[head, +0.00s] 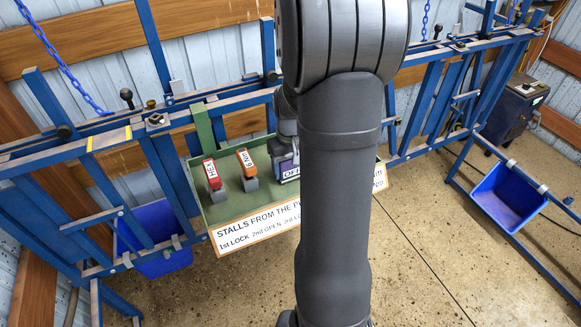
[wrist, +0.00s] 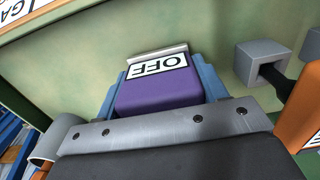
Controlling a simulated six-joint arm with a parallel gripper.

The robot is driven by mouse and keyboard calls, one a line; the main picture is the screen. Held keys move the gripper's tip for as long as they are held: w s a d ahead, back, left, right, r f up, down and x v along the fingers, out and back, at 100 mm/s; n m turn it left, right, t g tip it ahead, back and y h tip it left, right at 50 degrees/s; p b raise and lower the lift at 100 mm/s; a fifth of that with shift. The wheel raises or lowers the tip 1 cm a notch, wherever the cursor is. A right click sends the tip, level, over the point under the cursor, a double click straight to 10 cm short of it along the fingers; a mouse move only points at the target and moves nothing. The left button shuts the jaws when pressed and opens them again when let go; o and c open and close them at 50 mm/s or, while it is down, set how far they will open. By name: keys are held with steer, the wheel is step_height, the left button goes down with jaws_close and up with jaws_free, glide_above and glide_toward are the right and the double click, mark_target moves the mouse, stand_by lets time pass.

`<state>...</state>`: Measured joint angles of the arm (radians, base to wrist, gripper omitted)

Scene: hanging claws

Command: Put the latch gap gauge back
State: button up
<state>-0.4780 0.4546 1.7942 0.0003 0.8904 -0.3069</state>
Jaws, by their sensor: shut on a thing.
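My gripper (wrist: 163,90) is shut on a purple block (wrist: 165,95) with a white label reading OFF; blue-grey fingers flank it on both sides in the wrist view. A thin grey plate runs along its far edge. In the head view the purple block (head: 288,160) shows beside my arm, over the right part of the green tray (head: 235,208), partly hidden. I cannot tell whether it touches the tray. No label I can read says gap gauge. A red-handled tool (head: 212,174) and an orange-handled tool (head: 248,162) stand left of the block.
The orange handle (wrist: 302,115) and a grey holder (wrist: 265,60) are close to my gripper's right in the wrist view. A lettered sign (head: 250,238) edges the tray's front. Blue stall rails surround it, with blue bins (head: 508,196) at both sides.

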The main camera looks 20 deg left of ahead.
steer(key=shift+f, duration=0.3)
steer(key=o, duration=1.1)
steer(key=shift+f, duration=0.1)
step_height(320, 180, up, 12)
steer(key=shift+r, duration=0.15)
step_height(320, 180, down, 13)
steer(key=shift+r, duration=2.2)
